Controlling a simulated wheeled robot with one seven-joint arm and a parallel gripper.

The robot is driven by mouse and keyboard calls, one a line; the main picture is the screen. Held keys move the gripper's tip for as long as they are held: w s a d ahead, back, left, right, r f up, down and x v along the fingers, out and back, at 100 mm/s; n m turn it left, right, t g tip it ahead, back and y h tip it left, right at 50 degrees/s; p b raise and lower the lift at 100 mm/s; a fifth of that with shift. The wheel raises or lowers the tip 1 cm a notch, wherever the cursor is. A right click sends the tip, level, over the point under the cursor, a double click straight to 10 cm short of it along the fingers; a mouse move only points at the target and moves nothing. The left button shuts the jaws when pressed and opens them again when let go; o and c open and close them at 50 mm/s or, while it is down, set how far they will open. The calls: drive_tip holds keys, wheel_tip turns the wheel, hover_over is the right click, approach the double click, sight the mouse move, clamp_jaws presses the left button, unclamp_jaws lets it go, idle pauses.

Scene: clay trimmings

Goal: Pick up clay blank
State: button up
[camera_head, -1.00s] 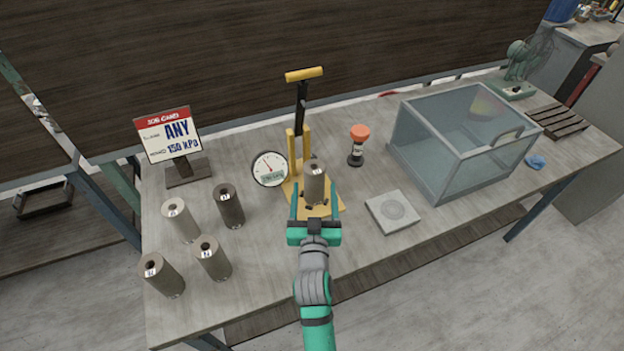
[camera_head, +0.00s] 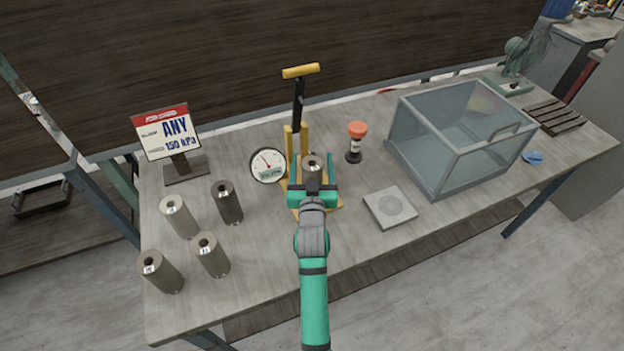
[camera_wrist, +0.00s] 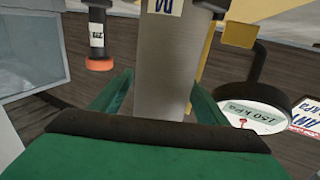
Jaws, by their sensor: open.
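A grey-brown clay blank (camera_head: 311,160), a cylinder with a hole in its top, stands on the yellow press (camera_head: 295,140). My gripper (camera_head: 312,174) is open, with one finger on each side of this blank. In the wrist view the blank (camera_wrist: 168,65) fills the space between the two green fingers (camera_wrist: 158,98), and gaps show beside it near the palm. Most of the blank is hidden by my gripper in the head view. Several other cylinders, one of them dark (camera_head: 227,203), stand at the table's left.
A gauge (camera_head: 267,165), reading 150 kPa in the wrist view, stands just left of my gripper. An orange-topped device (camera_head: 355,142) stands to the right. A flat grey plate (camera_head: 390,208) and glass box (camera_head: 460,137) lie farther right. A job card (camera_head: 166,133) stands at back left.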

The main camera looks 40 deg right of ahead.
drive_tip(key=shift+r, duration=0.1)
drive_tip(key=c, duration=1.6)
